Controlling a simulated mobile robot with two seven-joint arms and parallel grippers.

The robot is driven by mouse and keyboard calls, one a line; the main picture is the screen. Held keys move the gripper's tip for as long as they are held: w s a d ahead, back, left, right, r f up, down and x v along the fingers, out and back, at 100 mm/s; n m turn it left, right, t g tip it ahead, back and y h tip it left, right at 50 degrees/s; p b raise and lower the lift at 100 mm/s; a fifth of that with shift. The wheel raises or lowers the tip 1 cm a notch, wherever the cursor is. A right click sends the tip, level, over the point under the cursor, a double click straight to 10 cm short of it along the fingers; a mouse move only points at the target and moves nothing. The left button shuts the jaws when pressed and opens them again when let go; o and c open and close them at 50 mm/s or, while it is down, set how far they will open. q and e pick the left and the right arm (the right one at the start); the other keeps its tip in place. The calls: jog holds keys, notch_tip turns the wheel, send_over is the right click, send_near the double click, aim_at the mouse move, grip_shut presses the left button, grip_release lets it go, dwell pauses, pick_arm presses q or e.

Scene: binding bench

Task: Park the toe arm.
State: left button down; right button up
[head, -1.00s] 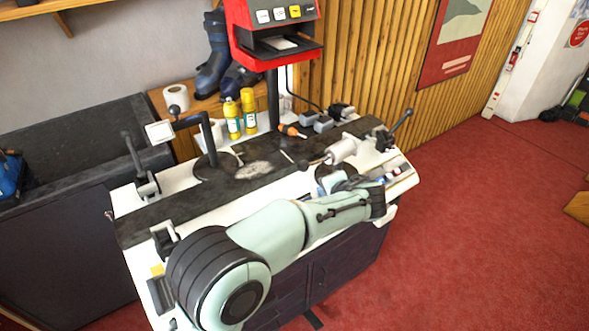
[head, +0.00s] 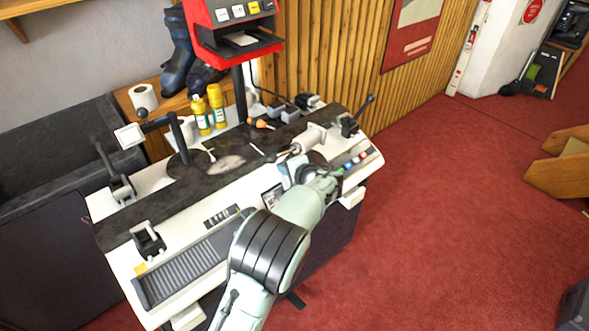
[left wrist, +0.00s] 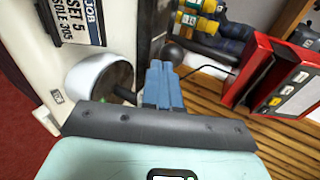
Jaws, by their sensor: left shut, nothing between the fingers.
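In the left wrist view the pale housing (left wrist: 88,72) and the dark ball knob (left wrist: 172,52) show close up. My left gripper (head: 288,172) is just in front of it in the head view. Its blue fingers (left wrist: 162,85) are shut and empty, close beside the rod; I cannot tell whether they touch. My right gripper is not in view.
A post with a jointed arm (head: 183,140) stands on the bench's left part. Black clamps (head: 149,243) and yellow bottles (head: 215,100) are around it. A red machine (head: 232,38) rises behind. A job display (left wrist: 78,20) is near the gripper.

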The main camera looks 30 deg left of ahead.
aim_at(272, 160)
pick_arm(q)
jog(key=shift+w+a+f+p, duration=0.15)
jog(key=shift+w+a, duration=0.2)
jog(key=shift+a, duration=0.2)
jog(key=shift+w+a+f+p, duration=0.15)
jog(key=shift+w+a, duration=0.15)
jog(key=shift+a, duration=0.2)
jog(key=shift+r, duration=0.1)
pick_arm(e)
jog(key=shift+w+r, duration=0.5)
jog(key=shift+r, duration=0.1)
pick_arm(q)
jog(key=shift+s, duration=0.1)
jog(key=a+b, duration=0.1)
jog(key=b, duration=0.1)
jog(key=a+m+t+b, duration=0.1)
jog(key=b, duration=0.1)
jog(key=shift+s+a+f+h, duration=0.15)
jog(key=shift+a+f+h, duration=0.1)
jog(key=shift+h, duration=0.15)
jog(key=shift+a+r+m, duration=0.1)
jog(key=shift+r+m, duration=0.1)
jog(key=shift+m, duration=0.1)
jog(key=shift+w+r+t, duration=0.15)
jog(key=shift+w+t, duration=0.05)
jog(key=shift+t, duration=0.1)
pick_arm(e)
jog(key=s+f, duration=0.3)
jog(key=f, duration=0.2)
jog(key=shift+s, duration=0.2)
